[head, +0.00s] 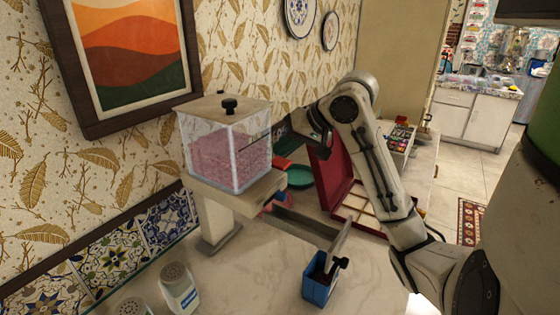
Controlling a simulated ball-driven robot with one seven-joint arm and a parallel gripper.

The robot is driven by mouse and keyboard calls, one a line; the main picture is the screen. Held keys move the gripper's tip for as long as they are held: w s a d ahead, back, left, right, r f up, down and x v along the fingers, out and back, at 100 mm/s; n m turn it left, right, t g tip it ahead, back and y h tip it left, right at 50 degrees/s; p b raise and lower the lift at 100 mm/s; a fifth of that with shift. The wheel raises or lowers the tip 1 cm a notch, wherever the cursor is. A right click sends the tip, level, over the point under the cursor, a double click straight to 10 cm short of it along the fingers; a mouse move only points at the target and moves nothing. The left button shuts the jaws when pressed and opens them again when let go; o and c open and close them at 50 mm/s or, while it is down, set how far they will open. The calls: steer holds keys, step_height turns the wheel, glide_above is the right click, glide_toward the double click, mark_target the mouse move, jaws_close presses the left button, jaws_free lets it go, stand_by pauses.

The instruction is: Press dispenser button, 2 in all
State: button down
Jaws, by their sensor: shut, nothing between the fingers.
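The dispenser (228,155) is a clear box of pink grains with a pale lid and a black knob (229,106). It stands on a light pedestal at centre left. My gripper (274,131) is shut and empty, close beside the right side of the dispenser's box. The box partly overlaps the gripper's tips, so I cannot tell whether they touch it. A small red part (282,163) shows just below the gripper, by the box's right edge. I cannot tell whether it is the button.
A blue container (319,283) with a scoop-like tool stands at the counter's front. An open red box (336,165) and a green dish (299,178) lie behind. Two shakers (179,289) stand at front left. The marble counter (245,275) between is clear.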

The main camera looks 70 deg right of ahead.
mark_target(283, 162)
steer(key=shift+r+p, duration=2.5)
steer(key=shift+p, duration=0.1)
steer(key=shift+w, duration=0.15)
stand_by(0.5)
